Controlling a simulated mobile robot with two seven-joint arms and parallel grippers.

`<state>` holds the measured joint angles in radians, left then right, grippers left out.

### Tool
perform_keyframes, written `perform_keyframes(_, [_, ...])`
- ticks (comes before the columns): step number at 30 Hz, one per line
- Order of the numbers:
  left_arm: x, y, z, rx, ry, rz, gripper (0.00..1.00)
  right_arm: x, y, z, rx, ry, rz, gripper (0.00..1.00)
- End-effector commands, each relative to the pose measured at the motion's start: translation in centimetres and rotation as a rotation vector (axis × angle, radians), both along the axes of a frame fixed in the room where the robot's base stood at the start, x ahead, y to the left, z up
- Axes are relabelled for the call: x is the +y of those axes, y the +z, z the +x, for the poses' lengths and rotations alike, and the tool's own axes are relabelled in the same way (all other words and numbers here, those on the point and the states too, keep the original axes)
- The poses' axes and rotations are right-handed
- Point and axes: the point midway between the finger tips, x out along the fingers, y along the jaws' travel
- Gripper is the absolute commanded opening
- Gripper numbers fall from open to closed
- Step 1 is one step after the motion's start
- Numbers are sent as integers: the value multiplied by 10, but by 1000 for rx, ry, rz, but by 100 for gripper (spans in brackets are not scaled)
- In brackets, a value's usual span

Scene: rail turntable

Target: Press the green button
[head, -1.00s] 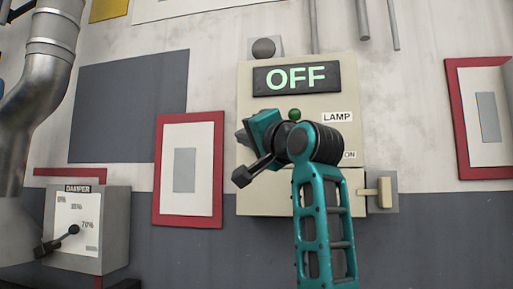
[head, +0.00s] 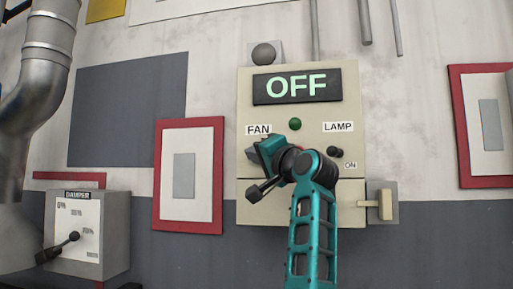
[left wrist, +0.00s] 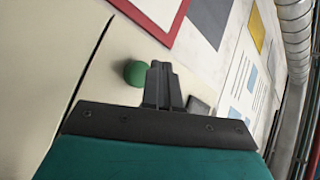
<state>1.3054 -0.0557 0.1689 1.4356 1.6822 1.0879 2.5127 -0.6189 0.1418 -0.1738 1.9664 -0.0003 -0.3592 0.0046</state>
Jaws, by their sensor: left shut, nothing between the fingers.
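The green button (head: 295,124) is a small round knob on the beige control panel (head: 350,107), just below the lit "OFF" display (head: 297,85). It also shows in the left wrist view (left wrist: 134,73), just left of my fingertips. My left gripper (left wrist: 160,78) is shut and empty, its fingers pointing toward the panel. In the head view my left gripper (head: 263,153) is just below and left of the button, over the area under the "FAN" label. Its fingertips are hidden there, and I cannot tell whether they touch the panel.
A "LAMP" switch (head: 335,152) sits right of my arm. A lever box (head: 382,203) is at the panel's lower right. A "DAMPER" box (head: 88,233) with a lever stands at left. Red-framed plates (head: 187,122) flank the panel. A round knob (head: 263,54) sits above it.

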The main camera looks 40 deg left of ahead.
Motion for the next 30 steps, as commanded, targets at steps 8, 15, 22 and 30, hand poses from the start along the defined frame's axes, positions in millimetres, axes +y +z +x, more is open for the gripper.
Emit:
perform_keyframes(8, [4,-1,6,0,0,0,0,-6,-3,-2,9,-8,-10,47])
perform_keyframes(15, [3,-1,6,0,0,0,0,-5,-3,-2,10,-8,-9,47])
perform_keyframes(22, [3,-1,6,0,0,0,0,-3,-1,-2,7,-4,-5,47])
perform_keyframes(30, [3,0,6,0,0,0,0,-2,0,-2,4,0,-5,47])
